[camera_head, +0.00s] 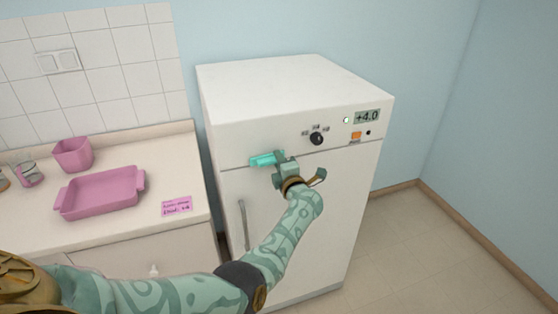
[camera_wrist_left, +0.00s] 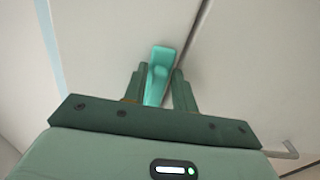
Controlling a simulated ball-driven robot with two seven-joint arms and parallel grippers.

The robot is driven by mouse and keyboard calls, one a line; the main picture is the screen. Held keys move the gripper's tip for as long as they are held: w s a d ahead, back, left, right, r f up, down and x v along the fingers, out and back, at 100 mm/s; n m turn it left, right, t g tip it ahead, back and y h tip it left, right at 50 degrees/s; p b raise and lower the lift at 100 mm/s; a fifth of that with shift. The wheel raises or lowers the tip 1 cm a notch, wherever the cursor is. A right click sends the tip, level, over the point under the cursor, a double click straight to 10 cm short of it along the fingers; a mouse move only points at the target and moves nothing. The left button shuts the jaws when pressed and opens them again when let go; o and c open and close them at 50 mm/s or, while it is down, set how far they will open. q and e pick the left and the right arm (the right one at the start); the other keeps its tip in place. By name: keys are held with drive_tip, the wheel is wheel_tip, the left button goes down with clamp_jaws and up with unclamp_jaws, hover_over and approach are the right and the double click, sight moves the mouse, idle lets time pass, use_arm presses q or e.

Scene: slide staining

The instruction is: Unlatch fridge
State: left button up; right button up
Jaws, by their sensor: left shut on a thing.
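The white fridge (camera_head: 285,215) stands against the blue wall, its door shut. A teal latch (camera_head: 263,160) sits at the top left of the door, by the seam under the control panel. The latch also shows in the left wrist view (camera_wrist_left: 162,60), between the fingers. My left gripper (camera_head: 279,165) is shut on the latch, and it shows in the left wrist view too (camera_wrist_left: 158,88). The gripper hides part of the latch in the head view. My right gripper is in neither view.
The fridge has a vertical door handle (camera_head: 243,224), a black knob (camera_head: 317,138) and a display (camera_head: 367,116) reading +4.0. The floor (camera_head: 430,250) at right is clear.

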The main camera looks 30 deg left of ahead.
use_arm(q)
drive_tip(key=shift+o, duration=0.2)
drive_tip(key=shift+f+m, duration=0.15)
drive_tip(key=shift+m, duration=0.25)
drive_tip(key=o, duration=0.7)
